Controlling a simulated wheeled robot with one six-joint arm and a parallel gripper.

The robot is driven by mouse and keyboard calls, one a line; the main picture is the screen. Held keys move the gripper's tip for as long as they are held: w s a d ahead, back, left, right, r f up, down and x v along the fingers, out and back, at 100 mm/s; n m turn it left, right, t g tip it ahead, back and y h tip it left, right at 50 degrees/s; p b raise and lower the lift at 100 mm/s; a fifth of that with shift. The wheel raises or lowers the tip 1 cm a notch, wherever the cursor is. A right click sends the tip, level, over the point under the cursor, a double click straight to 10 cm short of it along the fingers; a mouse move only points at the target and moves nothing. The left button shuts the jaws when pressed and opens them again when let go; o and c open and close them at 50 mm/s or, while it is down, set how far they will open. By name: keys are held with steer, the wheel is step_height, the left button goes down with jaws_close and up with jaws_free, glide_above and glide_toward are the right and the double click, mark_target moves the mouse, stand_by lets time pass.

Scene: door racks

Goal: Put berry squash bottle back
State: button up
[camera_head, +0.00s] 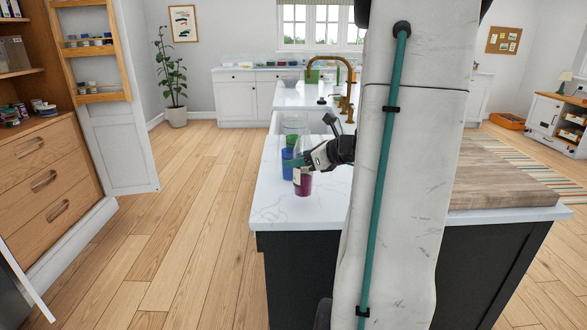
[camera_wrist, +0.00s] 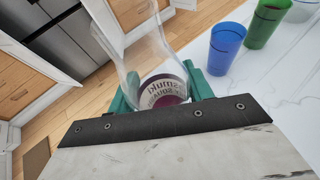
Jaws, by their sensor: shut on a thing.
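A clear bottle with a pale label and dark red contents (camera_head: 304,184) is at the left edge of the island counter in the head view. My gripper (camera_head: 305,163) is shut on it from the right. In the wrist view the bottle (camera_wrist: 135,42) lies between my green fingers (camera_wrist: 160,88); its label shows lettering partly legible as "squa". The bottle looks close to upright. I cannot tell whether its base touches the counter. An open cabinet door with wooden door racks (camera_head: 98,97) stands at the left, with small jars on the racks.
A blue cup (camera_head: 287,160) stands just behind the bottle, with a green cup (camera_wrist: 263,22) beside it and a clear one beyond. A wooden board (camera_head: 500,180) lies on the counter at right. Open wooden floor (camera_head: 190,220) lies between the island and the cabinet drawers (camera_head: 45,180).

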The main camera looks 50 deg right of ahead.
steer(key=shift+w+d+f, duration=0.25)
steer(key=shift+w+f, duration=0.55)
steer(key=shift+f, duration=0.15)
steer(key=shift+w+d+f, duration=0.25)
steer(key=shift+w+f, duration=0.5)
steer(key=shift+f, duration=0.2)
steer(key=o, duration=1.2)
steer(key=shift+f, duration=0.15)
